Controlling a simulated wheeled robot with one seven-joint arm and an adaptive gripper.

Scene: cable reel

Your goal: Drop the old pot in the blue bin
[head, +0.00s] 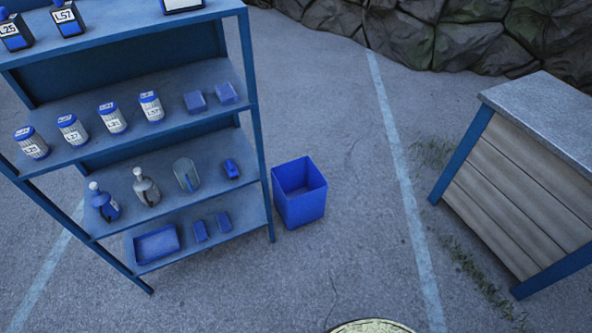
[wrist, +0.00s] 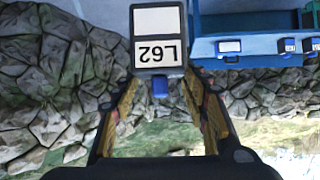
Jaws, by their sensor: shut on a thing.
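The blue bin (head: 301,205) stands upright on the ground in the head view, just right of the shelf unit. Its top is open and it looks empty. In the wrist view my gripper (wrist: 160,88) is shut on a dark, boxy container (wrist: 158,72) with a white L62 label that appears upside down and a small blue part at its lower end. I take this to be the pot; its far side is hidden. My gripper does not show in the head view, so its distance from the bin cannot be told.
A blue shelf unit (head: 255,110) with several labelled jars, bottles and blue boxes stands at left. A wood-sided counter (head: 540,115) stands at right. A round yellowish thing (head: 370,327) shows at the bottom edge. Paving between bin and counter is clear; a rock wall (head: 440,35) lies behind.

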